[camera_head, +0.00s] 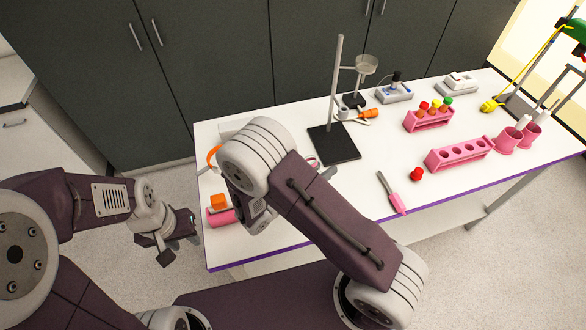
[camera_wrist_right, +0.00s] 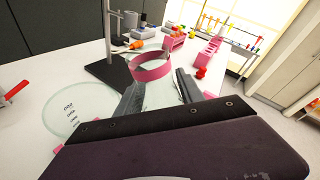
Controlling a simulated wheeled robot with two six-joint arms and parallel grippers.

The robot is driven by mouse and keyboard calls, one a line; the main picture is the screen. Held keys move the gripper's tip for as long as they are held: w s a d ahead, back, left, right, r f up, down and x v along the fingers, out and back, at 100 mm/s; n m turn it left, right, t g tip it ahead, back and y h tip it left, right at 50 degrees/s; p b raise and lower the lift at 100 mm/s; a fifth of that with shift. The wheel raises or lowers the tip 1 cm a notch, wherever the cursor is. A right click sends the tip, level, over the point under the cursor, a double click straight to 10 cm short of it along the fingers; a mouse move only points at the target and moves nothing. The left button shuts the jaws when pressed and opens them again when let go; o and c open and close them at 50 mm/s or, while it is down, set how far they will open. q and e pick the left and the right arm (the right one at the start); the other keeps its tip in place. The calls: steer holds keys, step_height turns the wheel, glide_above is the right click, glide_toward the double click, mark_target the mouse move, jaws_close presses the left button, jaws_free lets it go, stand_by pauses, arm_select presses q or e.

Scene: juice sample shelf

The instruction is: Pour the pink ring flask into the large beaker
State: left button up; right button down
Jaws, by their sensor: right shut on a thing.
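In the right wrist view, my right gripper (camera_wrist_right: 158,93) is shut on the clear glass flask with the pink ring (camera_wrist_right: 150,72). The ring stands out beyond the fingers; the glass is faint, so its tilt and contents are hard to tell. In the head view my right arm hides most of that gripper and flask; a bit of pink ring (camera_head: 314,162) shows beside the arm. A clear glass beaker with dark graduation marks (camera_wrist_right: 62,122) is at the left of the wrist view, beside the flask. My left gripper (camera_head: 180,240) is open and empty, off the table's left edge.
A ring stand with a dark base (camera_head: 335,143) stands just beyond the right gripper. Pink racks (camera_head: 460,153), a red bulb (camera_head: 416,174) and a pink-handled tool (camera_head: 397,202) lie to the right.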

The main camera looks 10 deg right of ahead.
steer(key=f+m+b, duration=0.1)
steer(key=f+b, duration=0.1)
steer(key=f+m+b, duration=0.1)
steer(key=f+b, duration=0.1)
steer(key=b, duration=0.1)
steer(key=s+f+m+t+b, duration=0.1)
steer(key=f+b, duration=0.1)
steer(key=shift+d+f+y, duration=0.3)
steer(key=shift+s+r+m+b, duration=0.1)
steer(key=shift+s+m+b, duration=0.1)
steer(key=shift+m+b, duration=0.35)
stand_by(2.7)
